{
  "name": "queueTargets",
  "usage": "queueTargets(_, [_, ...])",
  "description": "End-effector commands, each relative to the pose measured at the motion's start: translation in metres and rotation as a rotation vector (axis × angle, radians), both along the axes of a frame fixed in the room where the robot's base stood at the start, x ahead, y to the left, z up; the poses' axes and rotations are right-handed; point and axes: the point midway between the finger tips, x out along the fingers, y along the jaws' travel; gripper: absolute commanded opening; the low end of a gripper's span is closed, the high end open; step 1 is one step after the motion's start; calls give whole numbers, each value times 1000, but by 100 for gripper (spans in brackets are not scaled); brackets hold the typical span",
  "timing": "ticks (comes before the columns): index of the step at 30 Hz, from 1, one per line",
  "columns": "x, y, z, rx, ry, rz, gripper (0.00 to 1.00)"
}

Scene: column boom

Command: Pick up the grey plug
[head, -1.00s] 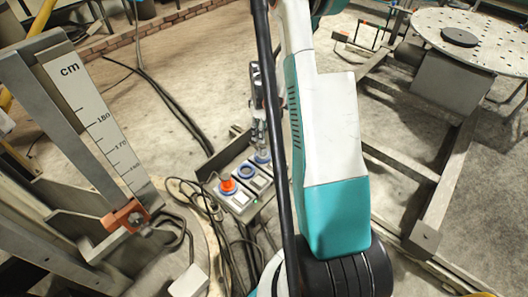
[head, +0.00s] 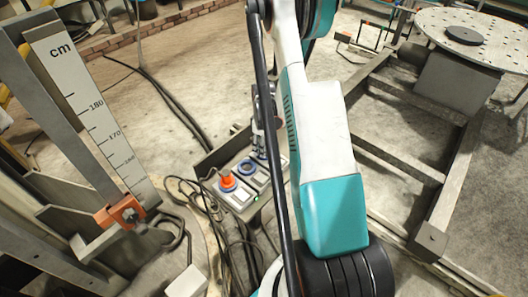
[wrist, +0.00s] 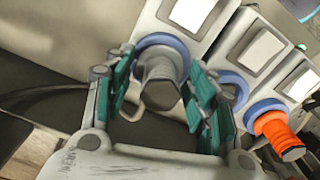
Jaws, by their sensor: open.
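The grey plug (wrist: 160,88) sits in a blue-ringed socket at one end of a row in the wrist view. My gripper (wrist: 162,80) is open, with one teal-padded finger on either side of the plug. I cannot tell whether either pad touches it. In the head view my gripper (head: 258,138) points down at the far end of the socket box (head: 238,197). There the plug is hard to make out behind the gripper and arm.
An orange plug (wrist: 275,132) sits in another socket, with an empty blue socket (wrist: 234,88) between it and the grey plug. Dark cables (head: 205,190) lie left of the box. A post with a cm scale (head: 92,110) stands left, and a metal frame (head: 445,190) right.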

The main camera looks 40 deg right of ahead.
Motion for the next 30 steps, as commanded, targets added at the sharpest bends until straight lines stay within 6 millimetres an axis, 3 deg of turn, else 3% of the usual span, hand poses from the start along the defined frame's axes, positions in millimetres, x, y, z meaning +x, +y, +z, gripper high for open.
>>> queueTargets(5, [0,0,1,0,0,0,52])
queueTargets(12, [0,0,1,0,0,0,0])
queueTargets(23, [0,0,2,1,0,0,0])
queueTargets(30, [0,0,24,0,0,0,0])
